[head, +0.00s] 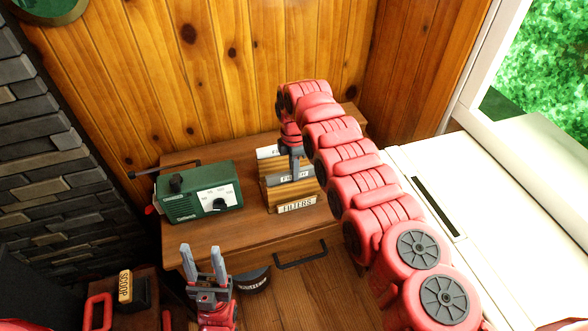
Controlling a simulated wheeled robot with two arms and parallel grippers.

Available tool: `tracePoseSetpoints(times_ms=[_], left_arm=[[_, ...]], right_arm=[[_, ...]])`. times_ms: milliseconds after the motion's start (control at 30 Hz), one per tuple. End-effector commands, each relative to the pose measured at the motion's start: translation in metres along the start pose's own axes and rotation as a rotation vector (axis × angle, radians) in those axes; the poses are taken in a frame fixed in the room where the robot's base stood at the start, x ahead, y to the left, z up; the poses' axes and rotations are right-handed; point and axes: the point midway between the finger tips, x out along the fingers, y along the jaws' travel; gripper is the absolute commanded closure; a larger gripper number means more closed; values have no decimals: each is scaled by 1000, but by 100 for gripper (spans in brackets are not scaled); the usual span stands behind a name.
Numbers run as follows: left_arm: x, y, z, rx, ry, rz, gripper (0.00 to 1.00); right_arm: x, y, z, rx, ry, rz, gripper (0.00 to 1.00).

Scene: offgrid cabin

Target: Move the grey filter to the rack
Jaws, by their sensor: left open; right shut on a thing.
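The wooden rack (272,202) stands on the wooden cabinet top and bears a "FILTERS" label on its front. The grey filter (283,181), with a partly hidden "FILTER" label, is at the rack, behind its front wall. I cannot tell whether it is fully seated. My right gripper (295,172) reaches down from above and is shut on the grey filter, hiding part of it. A whiter filter (267,153) shows behind it in the rack. My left gripper (205,264) is open and empty, fingers up, in front of the cabinet and well away from the rack.
A green radio (192,201) with a handle stands left of the rack on the cabinet (250,241). A dark labelled container (253,281) is below the cabinet's front edge. A box marked "SCOOP" (126,287) is at lower left. A white surface (500,200) lies to the right.

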Motion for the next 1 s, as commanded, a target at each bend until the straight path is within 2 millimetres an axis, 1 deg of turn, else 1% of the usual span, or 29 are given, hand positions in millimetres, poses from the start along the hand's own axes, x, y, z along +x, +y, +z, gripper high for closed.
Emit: tracePoseSetpoints(times_ms=[33, 67, 100, 233, 267, 533, 667, 767, 833, 967, 1000], left_arm=[[-2, 0, 0, 0, 0, 0, 50], [-2, 0, 0, 0, 0, 0, 50], [-1, 0, 0, 0, 0, 0, 50], [-1, 0, 0, 0, 0, 0, 50], [-1, 0, 0, 0, 0, 0, 50], [-1, 0, 0, 0, 0, 0, 50], [-2, 0, 0, 0, 0, 0, 50], [-5, 0, 1, 0, 0, 0, 50], [-9, 0, 2, 0, 0, 0, 50], [-15, 1, 2, 0, 0, 0, 50], [-16, 1, 3, 0, 0, 0, 50]], right_arm=[[2, 0, 0, 0, 0, 0, 100], [2, 0, 0, 0, 0, 0, 79], [1, 0, 0, 0, 0, 0, 72], [1, 0, 0, 0, 0, 0, 49], [1, 0, 0, 0, 0, 0, 46], [1, 0, 0, 0, 0, 0, 46], [-8, 1, 0, -1, 1, 3, 46], [-24, 1, 1, 2, 1, 3, 46], [-39, 2, 0, -1, -1, 5, 46], [-76, 1, -1, -1, -1, 4, 46], [-88, 1, -2, -3, 0, 6, 46]])
